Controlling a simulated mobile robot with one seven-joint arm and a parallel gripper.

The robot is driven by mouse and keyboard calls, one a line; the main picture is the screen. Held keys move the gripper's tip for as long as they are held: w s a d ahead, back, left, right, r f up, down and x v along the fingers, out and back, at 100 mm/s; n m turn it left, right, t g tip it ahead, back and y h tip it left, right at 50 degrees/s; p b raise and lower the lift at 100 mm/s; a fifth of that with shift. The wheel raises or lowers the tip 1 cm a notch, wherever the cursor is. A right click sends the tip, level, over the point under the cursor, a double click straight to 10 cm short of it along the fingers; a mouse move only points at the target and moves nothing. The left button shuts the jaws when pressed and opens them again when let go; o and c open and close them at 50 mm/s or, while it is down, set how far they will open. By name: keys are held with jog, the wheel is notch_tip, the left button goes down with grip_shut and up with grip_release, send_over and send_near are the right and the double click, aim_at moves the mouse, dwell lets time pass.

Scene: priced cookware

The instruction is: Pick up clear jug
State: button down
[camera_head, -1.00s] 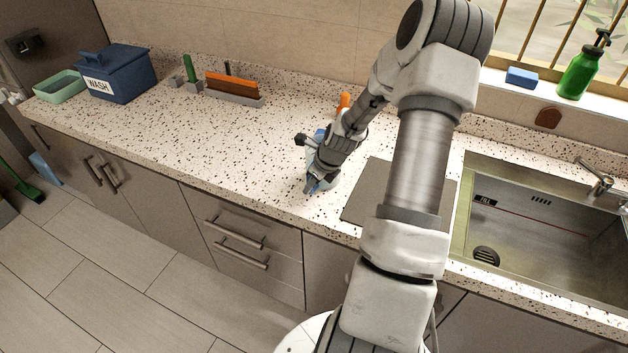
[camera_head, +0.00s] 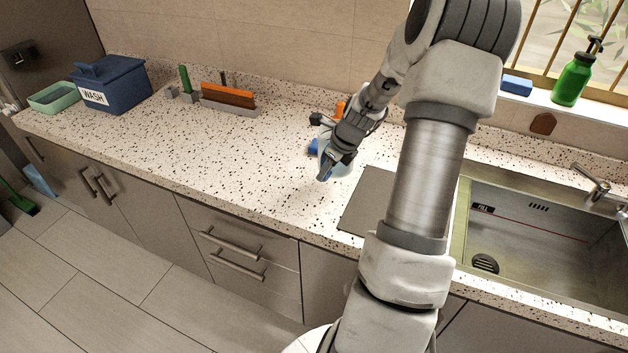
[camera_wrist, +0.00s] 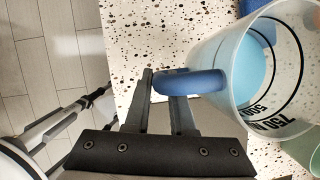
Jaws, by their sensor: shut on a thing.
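The clear jug (camera_wrist: 285,65) fills the right side of the wrist view. It has a blue handle (camera_wrist: 195,83), dark measuring marks reading 500 and 750, and something pale blue showing inside or through it. My gripper (camera_wrist: 163,74) is shut on the handle, one finger on each side. In the head view my gripper (camera_head: 324,172) is over the counter, left of the grey board. There the jug (camera_head: 343,170) is mostly hidden behind my gripper and wrist. I cannot tell whether its base touches the counter.
A blue item (camera_head: 313,147) and an orange-topped item (camera_head: 340,108) are close behind my gripper. The grey board (camera_head: 367,198) and sink (camera_head: 540,235) lie to the right. A pale green item (camera_wrist: 303,150) shows beside the jug.

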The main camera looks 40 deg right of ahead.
jog(key=s+d+r, duration=0.1)
jog(key=d+r, duration=0.3)
jog(key=d, duration=0.2)
jog(key=shift+s+d+b, duration=0.25)
jog(key=shift+b, duration=0.05)
jog(key=shift+r, duration=0.1)
jog(key=shift+s, duration=0.2)
dwell(0.5)
